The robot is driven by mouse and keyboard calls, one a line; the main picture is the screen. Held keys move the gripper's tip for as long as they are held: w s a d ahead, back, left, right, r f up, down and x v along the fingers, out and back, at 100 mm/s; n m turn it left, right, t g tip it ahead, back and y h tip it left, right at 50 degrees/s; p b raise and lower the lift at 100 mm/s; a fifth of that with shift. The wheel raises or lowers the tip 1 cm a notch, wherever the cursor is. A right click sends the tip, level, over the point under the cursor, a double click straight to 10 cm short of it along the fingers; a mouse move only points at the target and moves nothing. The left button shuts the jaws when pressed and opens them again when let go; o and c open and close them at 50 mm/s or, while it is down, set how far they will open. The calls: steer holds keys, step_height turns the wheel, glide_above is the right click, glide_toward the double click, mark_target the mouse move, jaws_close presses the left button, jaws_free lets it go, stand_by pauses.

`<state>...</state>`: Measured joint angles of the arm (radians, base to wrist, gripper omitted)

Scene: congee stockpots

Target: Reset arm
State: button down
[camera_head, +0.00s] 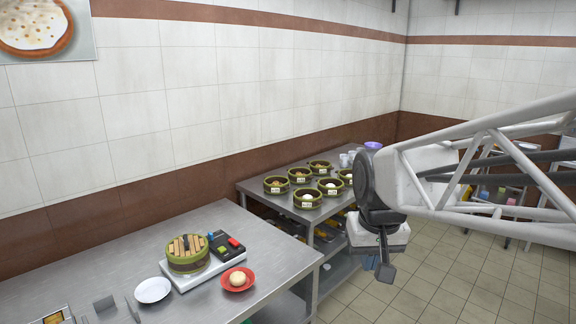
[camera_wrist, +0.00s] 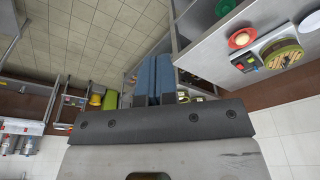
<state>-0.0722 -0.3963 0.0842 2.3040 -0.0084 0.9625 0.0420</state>
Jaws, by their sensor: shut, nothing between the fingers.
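My gripper (camera_head: 385,270) hangs at the end of my white and grey arm on the right of the head view, over the tiled floor beside the tables. It is apart from the tables and from all the objects on them. In the wrist view my gripper (camera_wrist: 153,80) shows two blue fingers side by side, pressed together with nothing between them.
The near steel table (camera_head: 110,262) bears a green steamer (camera_head: 188,254) on a white scale, a red plate with a bun (camera_head: 238,279) and a white plate (camera_head: 153,290). The far table (camera_head: 262,197) bears several small steamers. The floor (camera_head: 440,285) is clear.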

steer(key=s+d+f, duration=0.1)
steer(key=s+f, duration=0.1)
steer(key=s, duration=0.5)
steer(key=s+d+f, duration=0.2)
steer(key=s+f, duration=0.1)
steer(key=s, duration=0.4)
steer(key=shift+d+m, duration=0.2)
steer(key=shift+m, duration=0.1)
steer(key=shift+w+r, duration=0.1)
steer(key=shift+w, duration=0.05)
stand_by(1.0)
steer(key=w+a+r+n, duration=0.15)
steer(key=w+a, duration=0.35)
steer(key=w, duration=0.7)
steer(key=w+a+r+g, duration=0.15)
steer(key=w+a, duration=0.35)
steer(key=w, duration=0.8)
steer(key=w+a+r+t, duration=0.15)
steer(key=w+a, duration=0.25)
steer(key=w, duration=0.8)
steer(key=w+a+f+n+g, duration=0.1)
steer(key=w+a+f, duration=0.9)
steer(key=w+a, duration=0.3)
steer(key=w+a+f+g, duration=0.1)
steer(key=w+a+f, duration=0.9)
steer(key=w+a, duration=0.4)
steer(key=shift+w+a+n, duration=0.2)
steer(key=shift+w+n, duration=0.1)
steer(key=shift+n, duration=0.05)
